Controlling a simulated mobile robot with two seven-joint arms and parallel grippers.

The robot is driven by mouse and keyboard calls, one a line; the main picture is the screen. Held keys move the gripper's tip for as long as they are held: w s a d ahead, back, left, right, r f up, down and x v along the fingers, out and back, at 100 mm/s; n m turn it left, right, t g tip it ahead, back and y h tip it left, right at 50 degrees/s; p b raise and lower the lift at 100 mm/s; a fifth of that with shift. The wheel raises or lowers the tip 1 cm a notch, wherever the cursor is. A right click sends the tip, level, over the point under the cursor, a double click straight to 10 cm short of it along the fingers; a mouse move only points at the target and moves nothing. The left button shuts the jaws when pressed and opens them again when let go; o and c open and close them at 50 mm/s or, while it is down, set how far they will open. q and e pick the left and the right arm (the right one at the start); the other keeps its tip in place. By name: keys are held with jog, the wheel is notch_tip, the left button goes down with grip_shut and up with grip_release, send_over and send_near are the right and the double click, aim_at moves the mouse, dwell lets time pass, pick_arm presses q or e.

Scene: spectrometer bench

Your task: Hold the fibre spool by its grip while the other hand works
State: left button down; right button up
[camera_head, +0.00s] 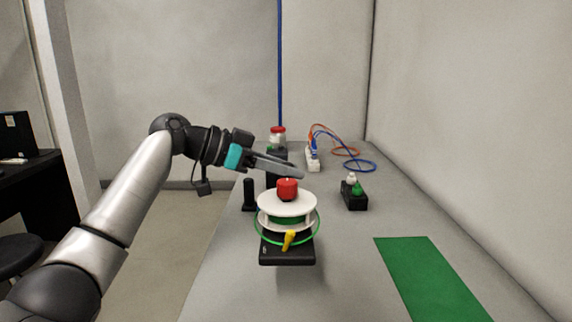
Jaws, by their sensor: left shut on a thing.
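The fibre spool (287,203) has white discs with green fibre wound between them and a loose green loop around it. Its red grip (287,190) stands up from the top disc. My left gripper (300,174) comes in from the left and is shut on the red grip; its grey fingers cross the grip's top. A yellow piece (289,238) shows at the spool's front. The spool is upright, above a black base (287,256); I cannot tell whether it touches the base. My right gripper is not in view.
A green mat (430,280) lies at the right front of the grey bench (350,270). A black block with small connectors (354,198) stands right of the spool. A black post (249,195) stands left.

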pick_arm(q)
jog(key=shift+f, duration=0.35)
jog(key=shift+f+b, duration=0.35)
jog(key=shift+f, duration=1)
jog(key=shift+f+b, duration=0.45)
jog(key=shift+f, duration=0.05)
jog(key=shift+f+b, duration=0.3)
jog(key=shift+f, duration=1.05)
jog(key=shift+f+b, duration=0.85)
jog(key=shift+f, duration=0.75)
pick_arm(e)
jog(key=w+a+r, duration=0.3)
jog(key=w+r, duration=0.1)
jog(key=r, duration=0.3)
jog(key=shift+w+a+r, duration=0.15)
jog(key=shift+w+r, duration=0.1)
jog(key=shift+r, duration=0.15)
pick_arm(q)
jog(key=shift+f, duration=0.1)
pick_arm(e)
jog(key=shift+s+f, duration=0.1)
